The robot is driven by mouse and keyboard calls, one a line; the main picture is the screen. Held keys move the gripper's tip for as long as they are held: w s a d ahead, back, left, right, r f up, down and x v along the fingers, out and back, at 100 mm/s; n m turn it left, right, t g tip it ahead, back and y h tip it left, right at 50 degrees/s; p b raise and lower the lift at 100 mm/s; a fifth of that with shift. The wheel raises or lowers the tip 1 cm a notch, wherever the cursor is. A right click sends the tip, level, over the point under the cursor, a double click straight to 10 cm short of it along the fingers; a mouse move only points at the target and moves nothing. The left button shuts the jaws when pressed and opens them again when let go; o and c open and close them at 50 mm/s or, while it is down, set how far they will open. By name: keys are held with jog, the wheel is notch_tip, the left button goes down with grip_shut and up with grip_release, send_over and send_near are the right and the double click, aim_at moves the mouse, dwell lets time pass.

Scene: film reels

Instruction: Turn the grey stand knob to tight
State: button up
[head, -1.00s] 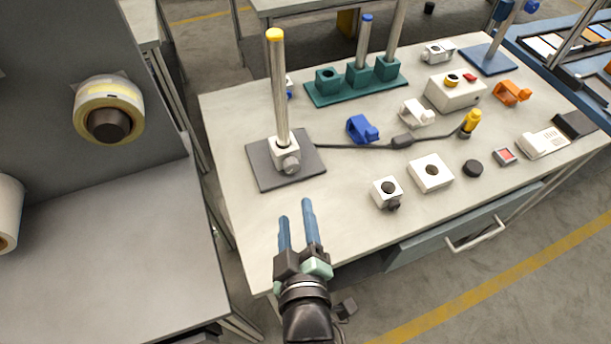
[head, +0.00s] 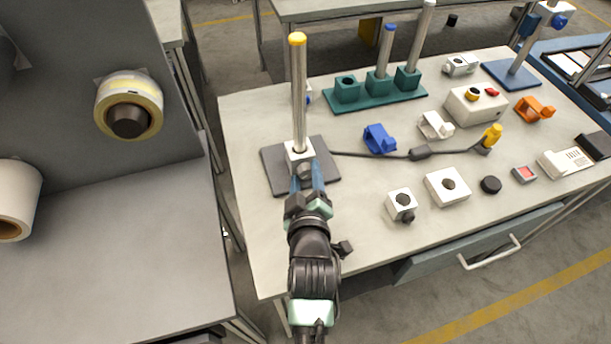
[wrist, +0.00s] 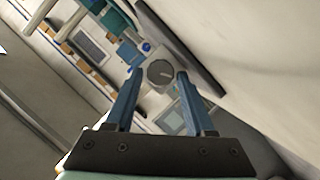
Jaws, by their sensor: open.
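The grey stand is a dark grey base plate (head: 326,172) on the bench with a metal post (head: 299,95) topped in yellow. A white block (head: 298,153) sits at the post's foot, and its grey knob (head: 305,170) faces me. In the wrist view the round knob (wrist: 161,73) shows end-on between the finger tips, with a short mark on its face. My gripper (head: 309,187) is at the stand's front. It is open, and in the wrist view its blue fingers (wrist: 158,88) lie on either side of the knob with gaps. The head view hides most of the fingertips' contact area.
A blue clamp (head: 379,139) and a black cable (head: 368,155) lie right of the stand. White blocks (head: 443,194) stand further right. A teal base (head: 400,99) with posts is behind. The bench's front left is clear.

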grip_shut()
dwell(0.3)
jog(key=m+y, duration=0.1)
jog(key=m, duration=0.1)
jog(key=m+g+y, duration=0.1)
jog(key=shift+w+d+r+m, duration=0.1)
jog(key=shift+w+d+m, duration=0.05)
jog(key=shift+d+m, duration=0.2)
jog(key=m+y, duration=0.1)
jog(key=m, duration=0.1)
jog(key=m+g+y+b, duration=0.1)
jog(key=m+y, duration=0.1)
jog(key=shift+d+b, duration=0.2)
jog(key=shift+b, duration=0.1)
jog(key=shift+m, duration=0.25)
dwell(0.4)
